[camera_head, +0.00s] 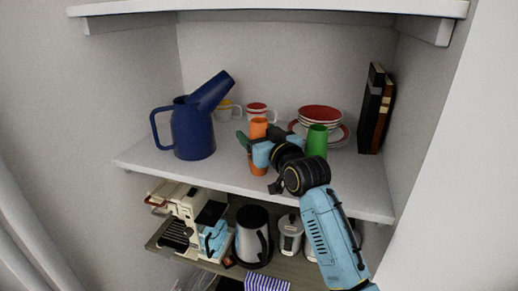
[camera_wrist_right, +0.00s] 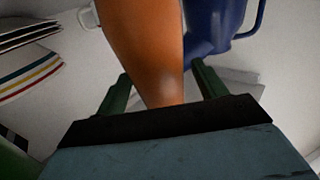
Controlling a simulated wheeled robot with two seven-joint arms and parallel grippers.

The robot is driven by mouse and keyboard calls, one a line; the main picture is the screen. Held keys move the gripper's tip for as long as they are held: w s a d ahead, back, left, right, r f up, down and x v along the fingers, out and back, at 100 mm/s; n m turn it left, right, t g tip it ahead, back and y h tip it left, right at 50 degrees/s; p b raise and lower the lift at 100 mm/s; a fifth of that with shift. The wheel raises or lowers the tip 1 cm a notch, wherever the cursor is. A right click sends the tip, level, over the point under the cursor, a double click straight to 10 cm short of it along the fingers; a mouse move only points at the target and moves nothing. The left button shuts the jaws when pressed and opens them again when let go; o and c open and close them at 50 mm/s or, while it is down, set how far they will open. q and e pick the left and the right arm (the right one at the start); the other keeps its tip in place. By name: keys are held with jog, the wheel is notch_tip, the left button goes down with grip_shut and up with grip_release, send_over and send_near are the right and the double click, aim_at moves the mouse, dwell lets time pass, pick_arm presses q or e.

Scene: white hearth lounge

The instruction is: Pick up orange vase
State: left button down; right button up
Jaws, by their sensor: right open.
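The orange vase (camera_head: 258,128) stands upright on the white shelf, and my right gripper covers part of its middle in the head view. In the right wrist view the orange vase (camera_wrist_right: 146,45) rises between the two dark green fingers of my right gripper (camera_wrist_right: 160,92). The fingers are open, one on each side of it, with a gap visible at each side. In the head view my right gripper (camera_head: 252,143) reaches in from the lower right. My left gripper is in neither view.
A blue watering can (camera_head: 193,132) stands left of the vase. A green cup (camera_head: 316,141) is close on the right, by stacked bowls (camera_head: 320,114). Two mugs (camera_head: 258,110) (camera_head: 224,110) are behind. Books (camera_head: 374,110) stand at the right wall. The shelf's front left (camera_head: 150,160) is clear.

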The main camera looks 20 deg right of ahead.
jog(key=c, duration=1.2)
jog(key=shift+o, duration=0.2)
